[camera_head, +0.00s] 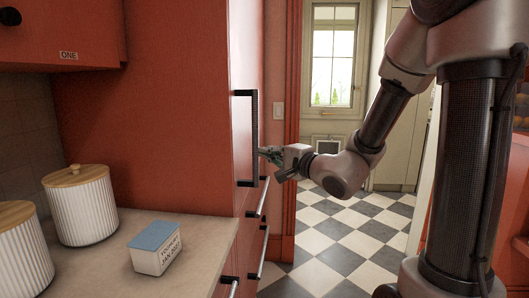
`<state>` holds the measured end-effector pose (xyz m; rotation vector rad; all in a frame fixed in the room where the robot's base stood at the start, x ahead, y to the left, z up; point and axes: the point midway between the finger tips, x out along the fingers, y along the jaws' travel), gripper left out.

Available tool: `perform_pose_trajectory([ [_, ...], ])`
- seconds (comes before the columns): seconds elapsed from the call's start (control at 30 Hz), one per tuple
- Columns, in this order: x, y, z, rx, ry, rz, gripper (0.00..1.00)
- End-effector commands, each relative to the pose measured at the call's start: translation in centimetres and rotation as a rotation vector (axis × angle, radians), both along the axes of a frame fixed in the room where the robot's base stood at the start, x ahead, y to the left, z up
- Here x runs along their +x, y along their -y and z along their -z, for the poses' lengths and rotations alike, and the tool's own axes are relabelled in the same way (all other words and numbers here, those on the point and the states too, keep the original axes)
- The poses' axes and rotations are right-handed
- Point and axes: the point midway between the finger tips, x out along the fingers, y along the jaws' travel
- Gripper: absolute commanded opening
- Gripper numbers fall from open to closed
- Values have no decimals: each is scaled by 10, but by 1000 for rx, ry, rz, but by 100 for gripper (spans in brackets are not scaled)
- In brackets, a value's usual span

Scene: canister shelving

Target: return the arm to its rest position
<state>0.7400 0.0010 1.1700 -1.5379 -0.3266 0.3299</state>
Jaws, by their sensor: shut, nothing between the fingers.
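My gripper (268,153) is shut and empty at the end of my arm, near the middle of the picture. In the picture it lies just right of the long black handle (254,138) on the tall red cabinet (185,110). I cannot tell whether the gripper touches the handle or the cabinet front. My arm reaches down and left from the right side, with its elbow bent and its wrist roughly level. The fingertips are small and partly dark against the cabinet edge.
Two ribbed white canisters with wooden lids (80,208) (18,255) and a white box with a blue lid (156,248) stand on the counter (195,235). Drawer handles (264,252) jut out below the gripper. The checkered floor (335,235) is open toward the window (333,60).

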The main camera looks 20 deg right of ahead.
Motion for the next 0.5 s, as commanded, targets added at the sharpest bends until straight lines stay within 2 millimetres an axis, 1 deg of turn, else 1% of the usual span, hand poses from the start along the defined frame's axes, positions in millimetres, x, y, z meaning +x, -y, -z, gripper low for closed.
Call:
perform_pose_trajectory([
  [0.1, -4, -2, 2, 68, -37, -4, 0],
  [0.13, -8, -6, 6, 86, -61, -26, 0],
  [0.17, -14, -11, 12, 97, -92, -58, 0],
  [0.23, -33, -24, 31, 100, -174, -150, 0],
  [0.27, -44, -30, 40, 95, -214, -194, 0],
  [0.3, -60, -36, 52, 81, -267, -256, 0],
  [0.37, -86, -43, 67, 40, -344, -345, 0],
  [0.4, -105, -46, 76, 2, -394, -404, 0],
  [0.47, -134, -45, 90, -69, -467, -486, 0],
  [0.5, -154, -42, 98, -124, -514, -536, 0],
])
